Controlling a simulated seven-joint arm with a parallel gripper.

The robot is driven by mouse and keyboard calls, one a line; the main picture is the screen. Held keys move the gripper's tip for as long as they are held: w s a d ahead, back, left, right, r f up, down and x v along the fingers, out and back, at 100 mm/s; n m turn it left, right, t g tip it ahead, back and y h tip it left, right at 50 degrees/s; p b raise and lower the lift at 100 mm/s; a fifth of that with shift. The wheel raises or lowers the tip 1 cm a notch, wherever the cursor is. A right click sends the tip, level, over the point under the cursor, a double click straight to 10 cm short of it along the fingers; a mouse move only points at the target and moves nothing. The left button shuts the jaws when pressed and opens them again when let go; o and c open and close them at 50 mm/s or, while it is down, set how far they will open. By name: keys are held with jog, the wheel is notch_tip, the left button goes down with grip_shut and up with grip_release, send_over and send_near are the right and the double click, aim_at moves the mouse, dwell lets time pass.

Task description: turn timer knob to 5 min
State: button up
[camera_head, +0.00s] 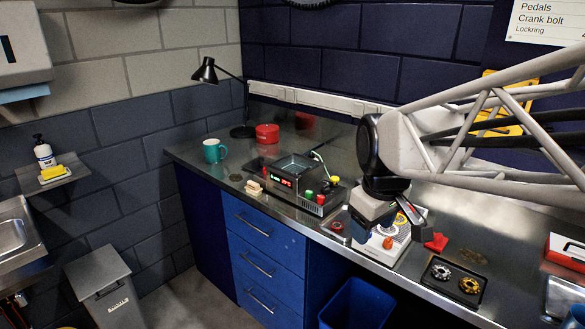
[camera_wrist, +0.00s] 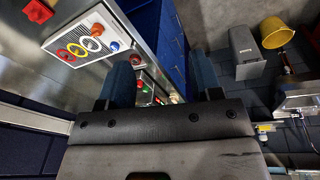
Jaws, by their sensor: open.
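The bench device (camera_head: 290,181) is a dark box with an open basin on top and a lit red display (camera_head: 281,181) on its front. A green knob (camera_head: 309,195) and a red knob (camera_head: 320,199) sit right of the display. I cannot read any minute marks or tell which knob is the timer. My gripper (camera_head: 385,219) is open and empty above the white panel, right of the device and apart from it. In the wrist view the open fingers (camera_wrist: 162,82) frame part of the device front, with a green knob (camera_wrist: 145,87) close beside the left finger; the rest is hidden.
A teal mug (camera_head: 214,151), a red tin (camera_head: 267,134) and a lamp (camera_head: 207,71) stand farther left.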

jog(key=w+n, duration=0.6)
jog(key=w, duration=0.6)
jog(key=n+g, duration=0.2)
jog(key=n, duration=1.3)
send_over(326, 185)
jog(key=f, duration=1)
jog(key=shift+s, duration=0.2)
jog(key=shift+w+f, duration=0.15)
jog(key=shift+w, duration=0.15)
jog(key=shift+f, duration=0.1)
jog(key=shift+f, duration=3.8)
jog(key=c, duration=0.9)
